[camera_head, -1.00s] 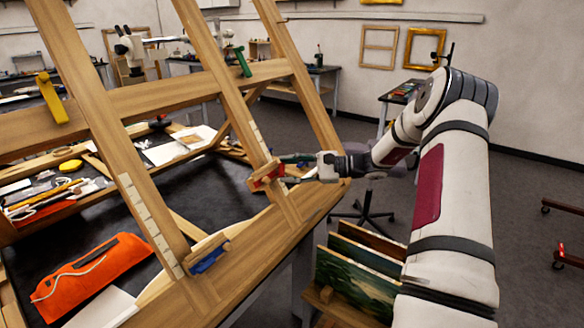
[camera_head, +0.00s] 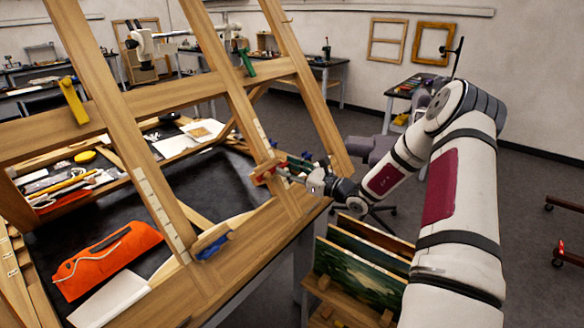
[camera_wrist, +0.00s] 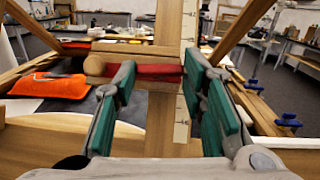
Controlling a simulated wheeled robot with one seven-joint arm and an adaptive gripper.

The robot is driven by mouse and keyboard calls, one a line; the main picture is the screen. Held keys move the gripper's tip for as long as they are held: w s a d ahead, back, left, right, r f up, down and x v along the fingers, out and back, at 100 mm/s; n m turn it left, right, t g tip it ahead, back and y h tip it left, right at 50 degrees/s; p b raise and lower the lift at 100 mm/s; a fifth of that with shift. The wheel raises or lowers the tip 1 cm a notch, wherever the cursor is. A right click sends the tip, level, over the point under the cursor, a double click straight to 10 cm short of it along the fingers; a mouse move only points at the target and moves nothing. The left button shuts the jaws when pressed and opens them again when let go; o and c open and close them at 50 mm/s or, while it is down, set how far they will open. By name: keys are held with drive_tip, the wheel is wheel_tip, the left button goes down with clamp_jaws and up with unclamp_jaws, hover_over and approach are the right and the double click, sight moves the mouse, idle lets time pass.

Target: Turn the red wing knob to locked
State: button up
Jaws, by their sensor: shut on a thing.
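The red wing knob (camera_head: 264,175) sits on the slanted wooden easel frame (camera_head: 282,204), on an upright near the lower crossbar. My gripper (camera_head: 284,175) reaches it from the right. In the wrist view the red knob (camera_wrist: 150,73) lies as a roughly level bar between my green-padded fingers (camera_wrist: 158,76), and the gripper is shut on it. A rounded wooden end (camera_wrist: 94,66) shows at its left. The fingers hide part of the knob. I see no readable lock marking.
Blue (camera_head: 212,246), green (camera_head: 246,62) and yellow (camera_head: 74,102) knobs sit elsewhere on the frame. An orange pouch (camera_head: 105,260) lies on the dark table behind it. A rack of painted panels (camera_head: 360,268) stands below my arm.

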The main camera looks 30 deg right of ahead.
drive_tip(key=shift+m+h, duration=0.6)
drive_tip(key=shift+m, duration=0.2)
drive_tip(key=o, duration=1.2)
drive_tip(key=shift+c, duration=0.2)
drive_tip(key=v, duration=1.2)
drive_tip(key=shift+f, duration=0.3)
